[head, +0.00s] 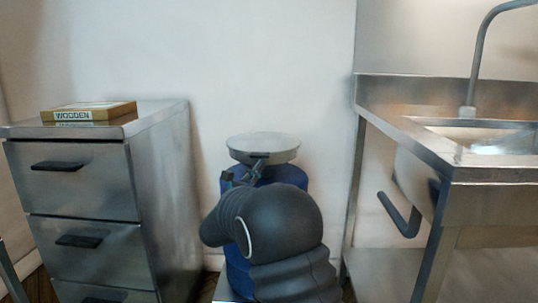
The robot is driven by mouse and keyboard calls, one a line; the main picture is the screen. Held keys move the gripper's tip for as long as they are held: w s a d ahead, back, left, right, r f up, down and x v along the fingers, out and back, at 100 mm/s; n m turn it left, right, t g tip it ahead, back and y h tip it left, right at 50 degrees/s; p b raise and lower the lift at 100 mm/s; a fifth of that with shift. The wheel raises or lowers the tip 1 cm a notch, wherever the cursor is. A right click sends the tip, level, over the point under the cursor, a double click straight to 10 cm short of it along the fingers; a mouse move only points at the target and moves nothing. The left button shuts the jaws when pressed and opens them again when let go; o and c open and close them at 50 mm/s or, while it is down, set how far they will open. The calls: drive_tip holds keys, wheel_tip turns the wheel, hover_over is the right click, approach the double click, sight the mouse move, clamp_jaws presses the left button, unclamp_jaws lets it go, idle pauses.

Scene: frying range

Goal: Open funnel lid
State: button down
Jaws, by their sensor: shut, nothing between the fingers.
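The funnel (288,157) is a wide, light grey round piece on top of a blue drum (292,176). Its lid (265,138) looks flat and level across the top, so it appears closed. My gripper (257,163) is at the front edge of the funnel, just below the rim. Its fingers are small and dark here and look shut, with nothing seen between them. I cannot tell whether they touch the rim or the lid. My dark arm hides most of the drum's front.
A steel drawer cabinet (165,170) stands on the left, with a box marked "WOODEN" (90,111) on top. A steel sink unit (440,150) with a tap (476,60) and a dark handle (400,215) stands on the right. A plain wall (270,60) is behind the drum.

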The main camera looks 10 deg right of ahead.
sight(258, 153)
idle(0.4)
drive_tip(key=shift+w+d+r+p, duration=0.1)
drive_tip(key=shift+w+r+p, duration=0.2)
drive_tip(key=shift+r+p, duration=0.45)
drive_tip(key=shift+w+d+r+p, duration=0.1)
drive_tip(key=shift+w+r+p, duration=0.25)
drive_tip(key=shift+r, duration=0.65)
drive_tip(key=shift+w+d+r+p, duration=0.1)
drive_tip(key=shift+w+r+p, duration=0.1)
drive_tip(key=shift+r+p, duration=0.55)
drive_tip(key=shift+r, duration=0.15)
drive_tip(key=r+p, duration=0.2)
drive_tip(key=r, duration=0.1)
drive_tip(key=w+r+p, duration=0.1)
drive_tip(key=r, duration=0.1)
drive_tip(key=shift+d+r, duration=0.15)
